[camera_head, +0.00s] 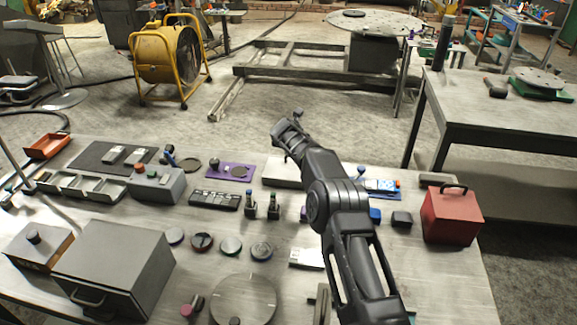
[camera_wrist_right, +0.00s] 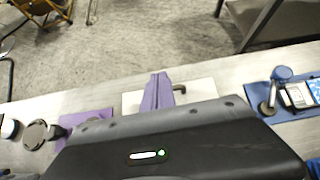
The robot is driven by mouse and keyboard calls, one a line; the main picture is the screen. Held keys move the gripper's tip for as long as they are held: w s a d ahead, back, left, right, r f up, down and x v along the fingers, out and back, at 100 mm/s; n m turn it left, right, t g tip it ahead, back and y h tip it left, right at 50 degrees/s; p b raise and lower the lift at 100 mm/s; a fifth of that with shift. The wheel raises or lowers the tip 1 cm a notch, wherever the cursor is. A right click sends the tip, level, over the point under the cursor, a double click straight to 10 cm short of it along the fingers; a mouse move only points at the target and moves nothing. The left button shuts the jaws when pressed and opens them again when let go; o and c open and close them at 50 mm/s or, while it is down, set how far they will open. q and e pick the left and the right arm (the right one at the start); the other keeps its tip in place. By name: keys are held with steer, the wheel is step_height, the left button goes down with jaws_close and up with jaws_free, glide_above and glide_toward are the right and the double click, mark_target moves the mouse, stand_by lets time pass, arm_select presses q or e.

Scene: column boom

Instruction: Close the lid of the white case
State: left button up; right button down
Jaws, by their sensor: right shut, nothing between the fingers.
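The white case (camera_head: 281,173) lies at the far edge of the workbench in the head view, partly hidden behind my right arm. In the right wrist view the white case (camera_wrist_right: 203,92) shows as a pale flat shape with a dark handle-like piece (camera_wrist_right: 179,88) on it. I cannot tell how far its lid stands open. My right gripper (camera_head: 287,130) is over the far edge of the bench, above and beyond the case in the head view. Its purple fingers (camera_wrist_right: 157,90) are shut and empty, in front of the case in the wrist view. My left gripper is not in view.
A purple mat (camera_head: 230,171) with small parts lies left of the case. A blue tray (camera_head: 378,186) and a red box (camera_head: 452,214) are on the right. Two small dark bottles (camera_head: 262,206) stand nearer. A grey cabinet (camera_head: 115,267) stands front left.

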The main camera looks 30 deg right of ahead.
steer(key=b+v, duration=0.3)
steer(key=v, duration=0.4)
steer(key=shift+s, duration=0.2)
steer(key=shift+a, duration=0.1)
stand_by(0.3)
